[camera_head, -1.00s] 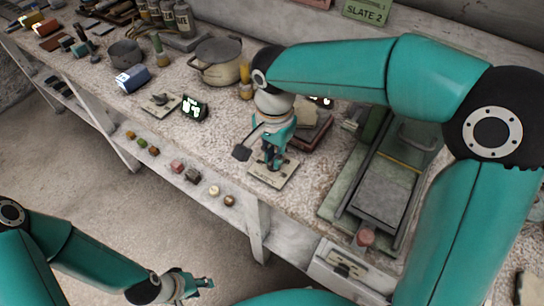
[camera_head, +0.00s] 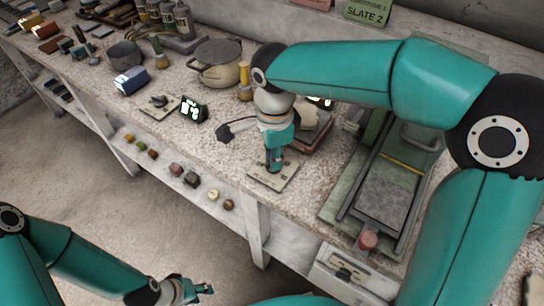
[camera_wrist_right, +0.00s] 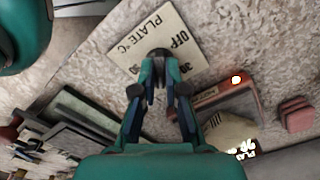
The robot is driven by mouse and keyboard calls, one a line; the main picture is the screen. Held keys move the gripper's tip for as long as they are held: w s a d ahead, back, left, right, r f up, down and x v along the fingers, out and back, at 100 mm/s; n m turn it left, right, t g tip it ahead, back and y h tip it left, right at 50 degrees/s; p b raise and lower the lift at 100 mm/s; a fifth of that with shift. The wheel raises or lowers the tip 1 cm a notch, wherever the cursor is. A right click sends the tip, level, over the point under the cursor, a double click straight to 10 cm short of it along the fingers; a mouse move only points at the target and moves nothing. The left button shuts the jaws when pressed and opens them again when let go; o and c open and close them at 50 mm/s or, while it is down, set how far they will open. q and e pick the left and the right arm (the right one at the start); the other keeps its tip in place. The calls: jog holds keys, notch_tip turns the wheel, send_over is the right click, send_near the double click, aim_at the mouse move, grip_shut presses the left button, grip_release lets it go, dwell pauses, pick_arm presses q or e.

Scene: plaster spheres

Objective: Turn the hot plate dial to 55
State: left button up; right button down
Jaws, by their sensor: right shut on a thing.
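The dial plate (camera_head: 285,178) lies on the bench near its front edge. In the right wrist view the plate (camera_wrist_right: 140,38) reads "PLATE °C", with "OFF" and "30" visible. The dark dial knob (camera_wrist_right: 159,53) stands on it; its pointer and exact setting are hidden by the fingers. My right gripper (camera_head: 273,167) points down over the plate. In the wrist view the right gripper (camera_wrist_right: 160,68) is shut on the knob. My left gripper (camera_head: 203,288) hangs low, in front of the bench and away from the dial; its fingers are too small to judge.
A reddish-brown device (camera_head: 318,137) with a pale thing on it stands just behind the dial plate. A lit display (camera_head: 194,110) and another small plate (camera_head: 160,106) lie left. A metal-framed tray (camera_head: 385,200) is right. A lidded pot (camera_head: 217,62) stands farther back.

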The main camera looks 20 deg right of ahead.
dwell(0.3)
jog(key=c, duration=1.2)
grip_release()
jog(key=shift+r, duration=0.1)
notch_tip(320, 180, up, 12)
jog(key=shift+f, duration=0.15)
